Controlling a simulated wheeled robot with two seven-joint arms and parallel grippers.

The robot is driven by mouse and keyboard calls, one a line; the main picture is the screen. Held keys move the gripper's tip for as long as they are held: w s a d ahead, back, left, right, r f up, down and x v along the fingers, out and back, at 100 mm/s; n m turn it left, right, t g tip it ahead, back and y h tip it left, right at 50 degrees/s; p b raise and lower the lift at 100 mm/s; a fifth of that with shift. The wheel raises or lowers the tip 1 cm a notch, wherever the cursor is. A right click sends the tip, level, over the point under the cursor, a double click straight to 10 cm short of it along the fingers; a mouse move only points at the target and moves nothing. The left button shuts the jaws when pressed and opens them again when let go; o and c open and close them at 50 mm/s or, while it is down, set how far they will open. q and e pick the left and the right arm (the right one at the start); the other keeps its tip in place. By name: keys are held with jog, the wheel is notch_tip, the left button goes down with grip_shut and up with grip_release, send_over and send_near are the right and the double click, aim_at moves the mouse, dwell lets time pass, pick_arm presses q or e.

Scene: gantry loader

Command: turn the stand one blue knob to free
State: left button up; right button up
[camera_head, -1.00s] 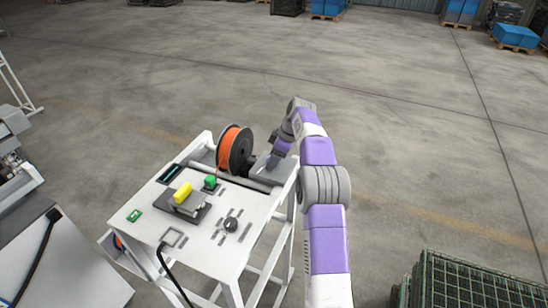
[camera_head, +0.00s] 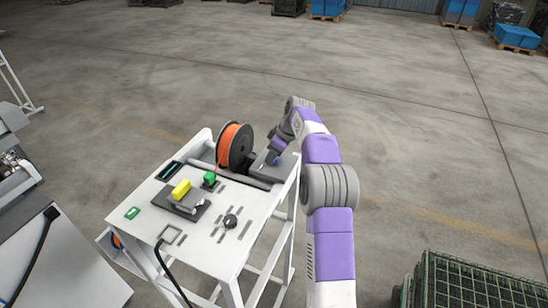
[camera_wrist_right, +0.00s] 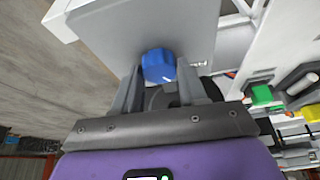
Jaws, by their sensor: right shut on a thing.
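The blue knob (camera_wrist_right: 158,66) sits on a flat grey plate in the right wrist view, with a small white mark on its lower right. In the head view, a bit of its blue (camera_head: 277,161) shows at the gripper on the grey box (camera_head: 266,171) at the stand's far right. My right gripper (camera_wrist_right: 160,74) has a finger on each side of the knob and is shut on it. The knob's far side and the exact finger contact are hard to see. My left gripper is not in view.
A dark green crate (camera_head: 470,285) stands at lower right. Open floor lies beyond the stand.

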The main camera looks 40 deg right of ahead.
jog(key=m+h, duration=0.1)
jog(key=m, duration=0.1)
jog(key=shift+r+m+t+b, duration=0.1)
jog(key=shift+m+t+b, duration=0.2)
jog(key=shift+m+b, duration=0.1)
jog(key=m+h, duration=0.1)
jog(key=m, duration=0.2)
jog(key=shift+a+m+h, duration=0.15)
jog(key=shift+m+h, duration=0.15)
jog(key=m, duration=0.2)
jog(key=m+h+p, duration=0.1)
jog(key=m, duration=0.1)
jog(key=shift+a+m+h, duration=0.1)
jog(key=shift+m+h, duration=0.2)
jog(key=shift+w+m+g+h+p, duration=0.1)
jog(key=shift+m+g+h+p, duration=0.65)
jog(key=shift+m, duration=1.15)
jog(key=o, duration=1.1)
jog(key=shift+a, duration=0.1)
jog(key=shift+c, duration=0.2)
jog(key=shift+y, duration=0.25)
